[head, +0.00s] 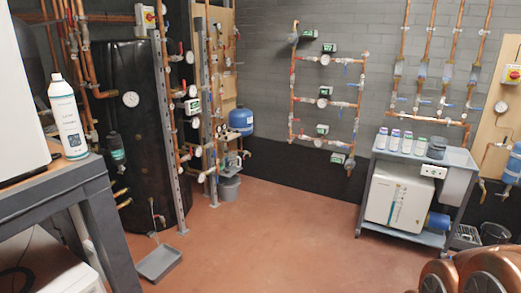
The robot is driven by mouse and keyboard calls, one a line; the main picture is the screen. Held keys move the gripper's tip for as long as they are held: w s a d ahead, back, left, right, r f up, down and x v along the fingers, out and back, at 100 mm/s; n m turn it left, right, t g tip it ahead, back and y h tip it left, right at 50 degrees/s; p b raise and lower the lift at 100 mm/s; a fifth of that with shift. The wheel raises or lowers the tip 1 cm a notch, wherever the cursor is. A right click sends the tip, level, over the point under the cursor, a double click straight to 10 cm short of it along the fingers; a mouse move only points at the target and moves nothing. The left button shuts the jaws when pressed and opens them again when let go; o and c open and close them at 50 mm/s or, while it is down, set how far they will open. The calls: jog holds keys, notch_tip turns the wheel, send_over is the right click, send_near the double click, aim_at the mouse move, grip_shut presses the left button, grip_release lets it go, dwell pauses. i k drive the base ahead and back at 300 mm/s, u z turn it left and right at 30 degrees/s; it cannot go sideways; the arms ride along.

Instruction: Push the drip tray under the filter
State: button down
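A shallow grey tray (158,263) lies flat on the red floor at the lower left, in front of the black tank (128,75). A thin hose or drain piece (156,218) comes down from the tank area just behind the tray. A dark canister (116,149), which looks like the filter, is fixed to pipework at the tank's left front, higher up and left of the tray. The floor directly below the canister is hidden by the workbench. My gripper is not in view.
A grey bucket (229,187) stands behind the tray. A trolley (404,236) is at the right. Rounded copper shapes (484,270) fill the lower right corner. The middle floor is clear.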

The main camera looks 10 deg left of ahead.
aim_at(160, 263)
jog(key=i, duration=1.9)
jog(key=u, duration=0.75)
jog(key=i, duration=1.2)
jog(key=u, duration=1.6)
jog(key=i, duration=0.9)
jog(key=u, duration=0.7)
